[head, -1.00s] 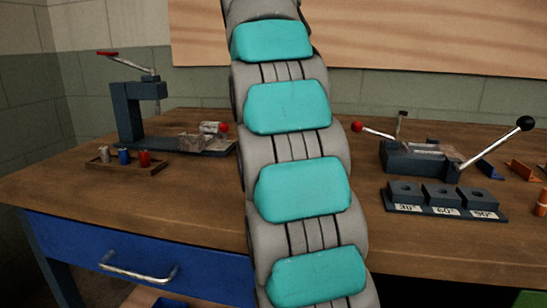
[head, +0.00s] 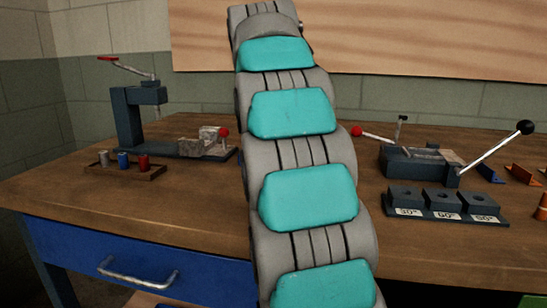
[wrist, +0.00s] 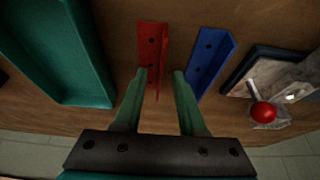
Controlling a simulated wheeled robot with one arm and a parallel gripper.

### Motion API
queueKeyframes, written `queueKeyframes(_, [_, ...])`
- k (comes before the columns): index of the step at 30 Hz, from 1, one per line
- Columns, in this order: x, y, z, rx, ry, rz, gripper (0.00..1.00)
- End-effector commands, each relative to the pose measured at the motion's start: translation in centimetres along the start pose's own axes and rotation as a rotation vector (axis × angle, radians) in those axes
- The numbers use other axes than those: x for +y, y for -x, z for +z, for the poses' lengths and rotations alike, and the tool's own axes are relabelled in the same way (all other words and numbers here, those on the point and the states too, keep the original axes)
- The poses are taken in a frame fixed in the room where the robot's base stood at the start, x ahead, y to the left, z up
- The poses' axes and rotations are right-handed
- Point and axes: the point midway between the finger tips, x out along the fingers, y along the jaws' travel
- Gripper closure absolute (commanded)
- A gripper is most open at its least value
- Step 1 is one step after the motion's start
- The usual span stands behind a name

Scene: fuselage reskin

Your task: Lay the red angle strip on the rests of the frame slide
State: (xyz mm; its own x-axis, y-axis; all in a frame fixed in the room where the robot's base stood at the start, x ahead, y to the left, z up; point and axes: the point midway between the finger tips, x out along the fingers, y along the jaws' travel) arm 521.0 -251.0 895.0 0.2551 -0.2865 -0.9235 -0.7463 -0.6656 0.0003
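In the wrist view the red angle strip (wrist: 152,48) lies on the brown bench top, with holes along it. My gripper (wrist: 160,74) is open above it, its two green fingers apart. The strip's near end shows between the fingertips, closer to the left finger; I cannot tell if they touch. A blue angle strip (wrist: 210,62) lies just right of it. In the head view my arm hides the gripper. An orange-red strip (head: 524,175) lies at the right edge there; I cannot tell if it is the same one. I cannot tell which fixture is the frame slide.
A teal tray (wrist: 62,55) lies left in the wrist view; a fixture with a red ball (wrist: 263,112) is at right. In the head view, a lever press (head: 138,115) stands left, a black-knobbed fixture (head: 405,163) right, behind a labelled block row (head: 445,212).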

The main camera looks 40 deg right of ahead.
Motion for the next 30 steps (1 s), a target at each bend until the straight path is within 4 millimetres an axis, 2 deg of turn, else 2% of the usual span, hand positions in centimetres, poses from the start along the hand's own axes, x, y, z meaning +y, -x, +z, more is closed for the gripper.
queueKeyframes(3, [-0.01, -0.15, 0.08, 0.0, 0.0, 0.0, 0.61])
queueKeyframes(14, [-0.01, -0.13, 0.07, -0.001, 0.0, 0.0, 1.0])
queueKeyframes(30, [0.0, -0.14, 0.06, -0.001, 0.0, 0.0, 1.0])
